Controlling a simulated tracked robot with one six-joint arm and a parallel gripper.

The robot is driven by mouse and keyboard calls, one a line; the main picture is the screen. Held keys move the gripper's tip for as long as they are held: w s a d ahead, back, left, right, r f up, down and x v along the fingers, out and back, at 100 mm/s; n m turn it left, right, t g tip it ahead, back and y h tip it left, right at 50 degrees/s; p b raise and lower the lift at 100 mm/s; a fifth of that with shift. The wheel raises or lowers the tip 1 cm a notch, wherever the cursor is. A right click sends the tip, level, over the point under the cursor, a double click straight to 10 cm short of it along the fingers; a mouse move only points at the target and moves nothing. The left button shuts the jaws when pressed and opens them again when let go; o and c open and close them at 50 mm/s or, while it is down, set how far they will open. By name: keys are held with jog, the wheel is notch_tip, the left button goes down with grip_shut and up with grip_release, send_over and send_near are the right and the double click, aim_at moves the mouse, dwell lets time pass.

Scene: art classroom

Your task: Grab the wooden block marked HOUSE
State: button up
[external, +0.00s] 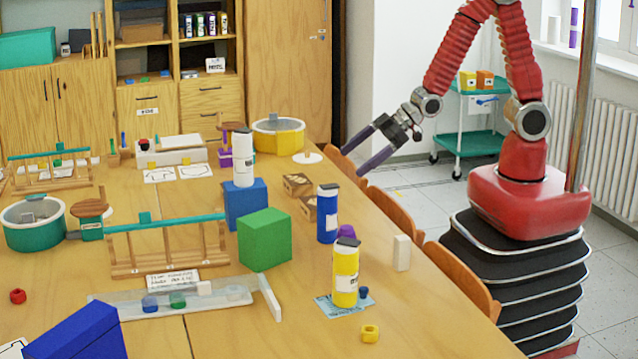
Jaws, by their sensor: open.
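Two small brown wooden blocks with dark markings sit on the table behind the blue bottle: a rear wooden block (297,184) and a front wooden block (308,207). The front one is partly hidden by the bottle. The markings are too small to read, so I cannot tell which one says HOUSE. My gripper (353,161) is open and empty. Its two purple-grey fingers point down and left, to the right of the blocks in the picture, near the table's right edge and apart from the blocks.
A blue bottle (328,228) stands close by the front block. A blue cube (245,205) with a white bottle (243,170) on it and a green cube (265,240) are to the left. A yellow bottle (345,277) stands nearer. Chairs (392,213) line the right edge.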

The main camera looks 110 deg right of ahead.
jog(key=shift+t+y, duration=0.6)
jog(key=shift+t, duration=0.3)
jog(key=shift+w+d+f, duration=0.1)
jog(key=shift+d+f, duration=0.05)
jog(key=shift+f, duration=1.55)
jog(key=shift+w+d+f, duration=0.1)
jog(key=shift+f, duration=1.6)
send_near(315, 205)
jog(key=shift+w+d+f, duration=0.55)
jog(key=shift+w+f, duration=0.3)
jog(key=shift+w+d+f, duration=0.5)
jog(key=shift+w+f, duration=0.35)
jog(key=shift+x, duration=2.6)
jog(key=c, duration=1.3)
